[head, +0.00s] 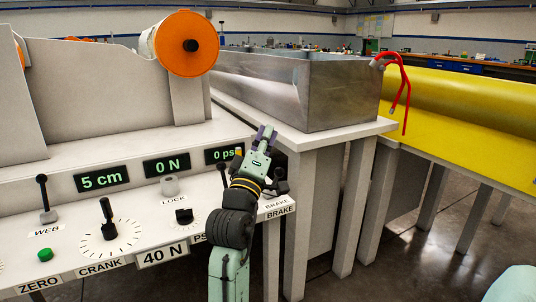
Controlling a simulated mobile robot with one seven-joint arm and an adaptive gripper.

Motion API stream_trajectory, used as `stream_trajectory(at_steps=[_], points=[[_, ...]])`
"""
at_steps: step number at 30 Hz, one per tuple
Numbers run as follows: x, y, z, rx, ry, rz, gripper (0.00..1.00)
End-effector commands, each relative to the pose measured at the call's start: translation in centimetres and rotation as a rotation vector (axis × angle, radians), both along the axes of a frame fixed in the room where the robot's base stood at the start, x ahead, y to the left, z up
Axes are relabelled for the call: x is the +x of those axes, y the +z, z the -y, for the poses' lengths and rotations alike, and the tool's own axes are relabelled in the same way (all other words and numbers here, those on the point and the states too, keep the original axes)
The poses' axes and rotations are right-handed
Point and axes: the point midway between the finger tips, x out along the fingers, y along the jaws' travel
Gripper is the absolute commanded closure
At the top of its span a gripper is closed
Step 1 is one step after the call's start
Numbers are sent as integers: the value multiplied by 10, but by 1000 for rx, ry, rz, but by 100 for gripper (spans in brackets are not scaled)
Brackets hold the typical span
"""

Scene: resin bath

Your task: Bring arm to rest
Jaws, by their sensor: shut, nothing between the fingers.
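My gripper (265,134) is shut and empty. It is raised at the right end of the white control panel (134,232), in front of the metal bath. My arm reaches up from the bottom middle, and the wrist hides part of the panel near the PSI and brake labels. I cannot tell how far the fingers are from the bath's table edge. Dark levers (279,183) show beside the wrist at the panel's right end.
The panel carries a web lever (45,199), a crank knob (107,219), a green button (45,255) and displays reading 5 cm, 0 N and 0 psi. A metal bath (345,92) stands on a white table behind. A yellow trough (470,120) with a red hose (404,85) is right. An orange roll (186,43) is above.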

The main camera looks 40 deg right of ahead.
Motion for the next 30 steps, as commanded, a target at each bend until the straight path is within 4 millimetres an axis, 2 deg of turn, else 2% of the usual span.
stream_trajectory(at_steps=[5, 23, 26, 29, 30], points=[[0, 11, 0, -1, 0, -1, 100], [2, 13, -3, -2, 7, 2, 100], [14, 21, -21, -9, 57, 24, 100], [39, 38, -63, -19, 168, 75, 100], [50, 47, -87, -23, 230, 105, 100]])
